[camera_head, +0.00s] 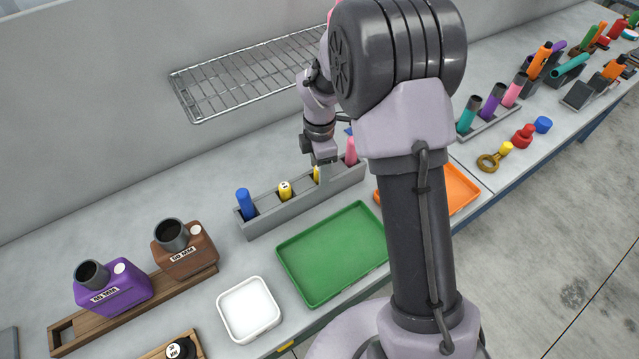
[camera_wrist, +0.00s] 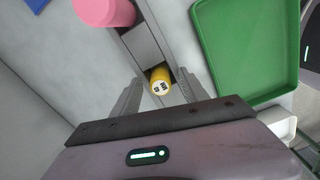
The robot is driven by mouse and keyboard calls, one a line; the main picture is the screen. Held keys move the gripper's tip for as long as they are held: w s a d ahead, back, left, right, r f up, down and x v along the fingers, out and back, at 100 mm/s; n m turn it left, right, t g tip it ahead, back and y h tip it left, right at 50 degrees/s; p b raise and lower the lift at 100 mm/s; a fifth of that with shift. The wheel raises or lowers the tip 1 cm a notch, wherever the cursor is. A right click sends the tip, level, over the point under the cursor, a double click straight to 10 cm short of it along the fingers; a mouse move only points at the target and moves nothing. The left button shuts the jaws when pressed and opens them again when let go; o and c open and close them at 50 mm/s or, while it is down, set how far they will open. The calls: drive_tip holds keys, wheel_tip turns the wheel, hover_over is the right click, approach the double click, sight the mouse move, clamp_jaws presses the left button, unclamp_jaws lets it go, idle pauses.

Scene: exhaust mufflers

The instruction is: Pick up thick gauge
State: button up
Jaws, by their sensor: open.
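A grey slotted rack (camera_head: 300,203) holds two yellow gauges and other coloured pieces. One yellow gauge (camera_head: 285,191) with a dark-marked top stands left of my gripper. The other yellow gauge (camera_head: 317,174) is mostly hidden by my gripper (camera_head: 324,172) in the head view. In the wrist view, a yellow gauge (camera_wrist: 161,82) with a small dark-lettered label on its top sits upright in the rack. My gripper (camera_wrist: 160,84) is open, with one finger on each side of that gauge. I cannot read which gauge is the thick one.
A blue piece (camera_head: 246,203) and a pink piece (camera_head: 351,151) stand at the rack's ends. A green tray (camera_head: 335,252), orange tray (camera_head: 456,187) and white tray (camera_head: 249,308) lie in front. A wire rack (camera_head: 245,76) is behind. Purple (camera_head: 113,291) and brown (camera_head: 186,254) mufflers stand left.

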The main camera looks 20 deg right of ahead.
drive_tip(key=shift+r, duration=0.1)
clamp_jaws()
